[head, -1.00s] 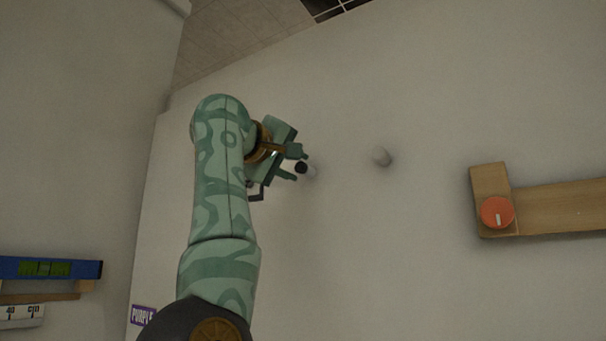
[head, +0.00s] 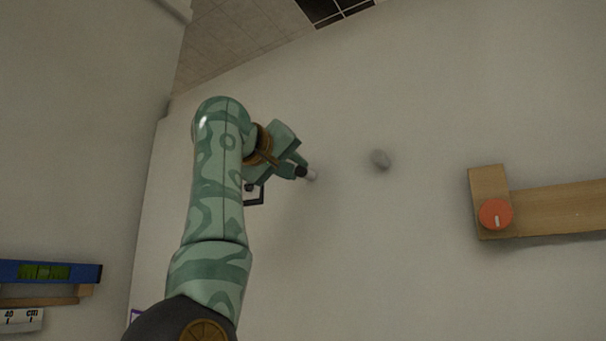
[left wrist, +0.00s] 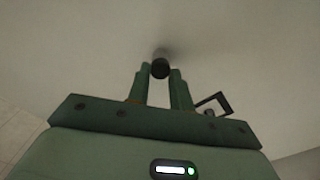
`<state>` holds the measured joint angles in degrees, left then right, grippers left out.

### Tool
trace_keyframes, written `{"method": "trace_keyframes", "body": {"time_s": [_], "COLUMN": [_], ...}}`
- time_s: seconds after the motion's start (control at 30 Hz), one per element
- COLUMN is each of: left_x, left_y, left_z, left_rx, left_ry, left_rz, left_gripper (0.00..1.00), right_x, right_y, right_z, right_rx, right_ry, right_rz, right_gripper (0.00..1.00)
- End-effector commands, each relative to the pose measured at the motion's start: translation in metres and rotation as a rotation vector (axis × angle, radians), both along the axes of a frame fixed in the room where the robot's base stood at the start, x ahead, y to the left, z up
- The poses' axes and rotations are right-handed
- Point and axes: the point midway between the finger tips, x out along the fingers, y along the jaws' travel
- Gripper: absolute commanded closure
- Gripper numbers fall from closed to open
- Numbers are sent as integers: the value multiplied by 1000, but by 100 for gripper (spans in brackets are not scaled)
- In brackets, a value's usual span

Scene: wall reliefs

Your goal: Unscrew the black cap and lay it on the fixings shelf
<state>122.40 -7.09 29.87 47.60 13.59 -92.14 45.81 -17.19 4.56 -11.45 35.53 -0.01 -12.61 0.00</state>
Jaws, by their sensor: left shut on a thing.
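The black cap (head: 301,171) sits on the end of a short pale stub (head: 311,174) that stands out from the wall. My left gripper (head: 299,170) is shut on the cap, with a finger on either side of it. In the left wrist view the cap (left wrist: 160,67) shows dark and round between the fingertips (left wrist: 160,75). Whether it is still threaded on the stub cannot be told. My right gripper is not in view. No shelf can be made out surely as the fixings shelf.
A pale round knob (head: 380,159) stands on the wall to the right. Further right is a wooden board (head: 555,207) with an orange dial (head: 495,214). A blue spirit level (head: 50,271) is at lower left. A dark square frame (head: 254,194) is close under my gripper.

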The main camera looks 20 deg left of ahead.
Motion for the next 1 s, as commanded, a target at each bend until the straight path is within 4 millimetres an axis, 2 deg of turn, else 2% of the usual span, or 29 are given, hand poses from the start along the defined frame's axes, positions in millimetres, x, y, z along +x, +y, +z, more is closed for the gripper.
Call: {"method": "trace_keyframes", "body": {"time_s": [0.1,0.2,0.5,0.77,1.0], "left_x": [0,0,0,-1,-1], "left_y": [-1,0,0,1,1], "left_z": [-1,-1,-1,-2,-2], "left_rx": [-193,-279,-320,-703,-735], "left_ry": [28,41,46,99,103], "left_rz": [-2,-1,-1,0,0], "left_gripper": [98,98,98,98,98], "right_x": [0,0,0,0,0], "right_y": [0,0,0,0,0], "right_z": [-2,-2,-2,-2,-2], "right_rx": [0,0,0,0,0], "right_ry": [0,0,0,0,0], "right_rz": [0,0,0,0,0], "right_gripper": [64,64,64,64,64]}}
